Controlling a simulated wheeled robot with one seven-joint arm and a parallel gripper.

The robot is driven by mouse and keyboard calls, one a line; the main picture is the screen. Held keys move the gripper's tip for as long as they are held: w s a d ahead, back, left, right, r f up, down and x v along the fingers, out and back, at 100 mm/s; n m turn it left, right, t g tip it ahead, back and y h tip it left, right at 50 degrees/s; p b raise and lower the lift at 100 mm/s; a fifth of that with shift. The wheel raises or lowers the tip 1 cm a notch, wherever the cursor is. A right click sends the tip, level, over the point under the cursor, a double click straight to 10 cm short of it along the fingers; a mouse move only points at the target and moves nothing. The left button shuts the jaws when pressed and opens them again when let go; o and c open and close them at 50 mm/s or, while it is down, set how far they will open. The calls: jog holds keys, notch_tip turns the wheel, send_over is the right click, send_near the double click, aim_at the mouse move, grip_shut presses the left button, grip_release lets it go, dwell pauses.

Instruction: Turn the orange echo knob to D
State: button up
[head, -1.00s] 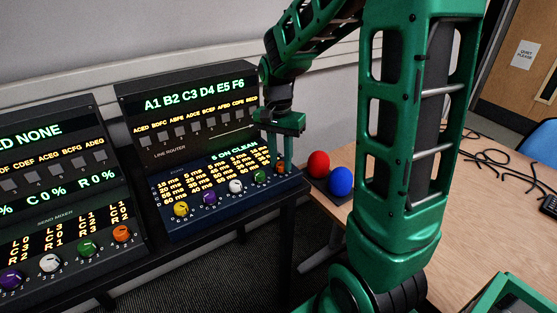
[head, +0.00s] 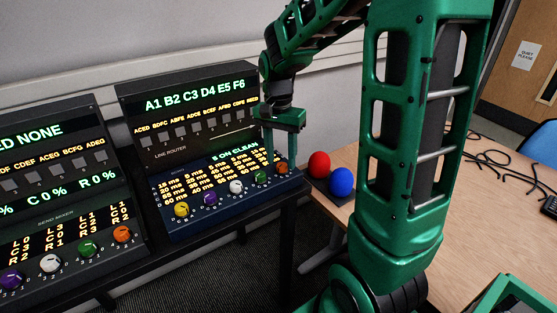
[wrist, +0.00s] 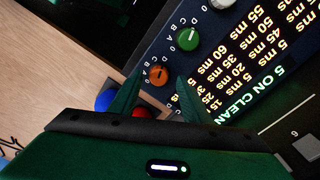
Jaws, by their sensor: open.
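The orange echo knob (head: 282,167) is the rightmost knob on the blue echo panel (head: 205,222). It also shows in the wrist view (wrist: 158,76), with small letters around it; I cannot read its pointer surely. My gripper (head: 279,153) is open above the knob in the head view, pointing down with a finger on either side. In the wrist view the fingertips (wrist: 160,82) flank the knob. Nothing is held, and I cannot tell whether a finger touches the knob.
A green knob (head: 260,177) sits close left of the orange one, with white, purple and yellow knobs farther left. The line router (head: 165,153) stands behind.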

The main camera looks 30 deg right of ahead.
notch_tip(320, 180, up, 10)
jog(key=shift+w+a+f, duration=0.15)
jog(key=shift+w+f, duration=0.1)
jog(key=shift+w, duration=0.05)
dwell(0.4)
jog(key=s+d+f+n, duration=0.1)
jog(key=s+f+n, duration=0.2)
jog(key=s, duration=0.9)
jog(key=s+d+f+n, duration=0.2)
jog(key=s+f+n, duration=0.1)
jog(key=s, duration=0.9)
jog(key=shift+f+t, duration=0.3)
jog(key=shift+f, duration=0.1)
jog(key=shift+s, duration=0.1)
